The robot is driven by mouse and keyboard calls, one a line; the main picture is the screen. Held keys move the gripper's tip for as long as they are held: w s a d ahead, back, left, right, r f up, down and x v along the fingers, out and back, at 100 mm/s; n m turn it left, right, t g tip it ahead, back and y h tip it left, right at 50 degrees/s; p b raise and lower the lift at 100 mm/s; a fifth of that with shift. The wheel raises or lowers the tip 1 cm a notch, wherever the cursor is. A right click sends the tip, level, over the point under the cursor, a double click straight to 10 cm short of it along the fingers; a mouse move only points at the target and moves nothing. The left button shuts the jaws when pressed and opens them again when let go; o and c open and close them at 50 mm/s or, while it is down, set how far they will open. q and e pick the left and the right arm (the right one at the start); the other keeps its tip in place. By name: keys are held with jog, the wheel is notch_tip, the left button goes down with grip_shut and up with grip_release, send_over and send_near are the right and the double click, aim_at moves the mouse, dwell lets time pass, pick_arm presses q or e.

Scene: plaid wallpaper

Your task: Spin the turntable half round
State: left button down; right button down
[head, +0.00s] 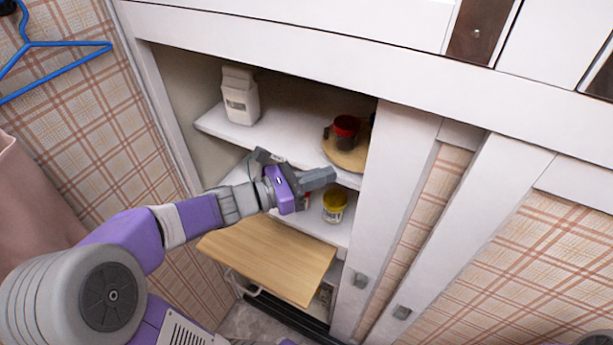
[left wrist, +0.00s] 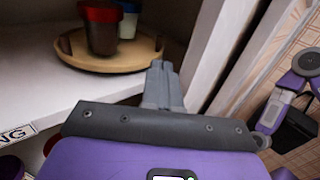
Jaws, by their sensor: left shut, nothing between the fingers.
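The turntable (head: 346,159) is a round, tan, wooden-looking tray at the right end of the upper cupboard shelf. It also shows in the left wrist view (left wrist: 105,63). A dark jar with a red lid (head: 345,131) stands on it; a white and blue container (left wrist: 128,22) stands behind that jar in the left wrist view. My left gripper (head: 327,176) is shut and empty, with its fingertips (left wrist: 160,70) close to the turntable's near right rim. I cannot tell whether they touch it. My right gripper does not show.
A white carton (head: 240,96) stands at the upper shelf's left. A yellow jar (head: 334,206) stands on the shelf below. A wooden board (head: 268,258) sticks out lower down. The cupboard's white side post (head: 388,180) is close right of the turntable. The upper shelf's middle is clear.

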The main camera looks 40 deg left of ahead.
aim_at(326, 129)
pick_arm(q)
jog(key=v, duration=0.2)
jog(key=shift+s+a, duration=0.15)
jog(key=shift+s, duration=0.1)
jog(key=c, duration=1.7)
grip_release()
jog(key=shift+s+a, duration=0.15)
jog(key=shift+s, duration=0.05)
jog(key=shift+o, duration=1.3)
jog(key=w+a+r+n+y+p, duration=0.1)
jog(key=w+a+y, duration=0.1)
jog(key=w+a+r+n+g+y+p, duration=0.1)
jog(key=w+a+y+p, duration=0.1)
jog(key=w+a, duration=0.1)
jog(key=w+a+r+n+g+y+p, duration=0.1)
jog(key=w+a+y+p, duration=0.1)
jog(key=w, duration=0.1)
jog(key=shift+a+r+n, duration=0.25)
jog(key=shift+a+n, duration=0.05)
jog(key=shift+a, duration=0.1)
jog(key=shift+w+f, duration=0.15)
jog(key=shift+w, duration=0.2)
jog(key=b+x, duration=0.1)
jog(key=x, duration=0.5)
jog(key=shift+w+f, duration=0.2)
jog(key=shift+w, duration=0.15)
jog(key=shift+c, duration=0.3)
grip_shut()
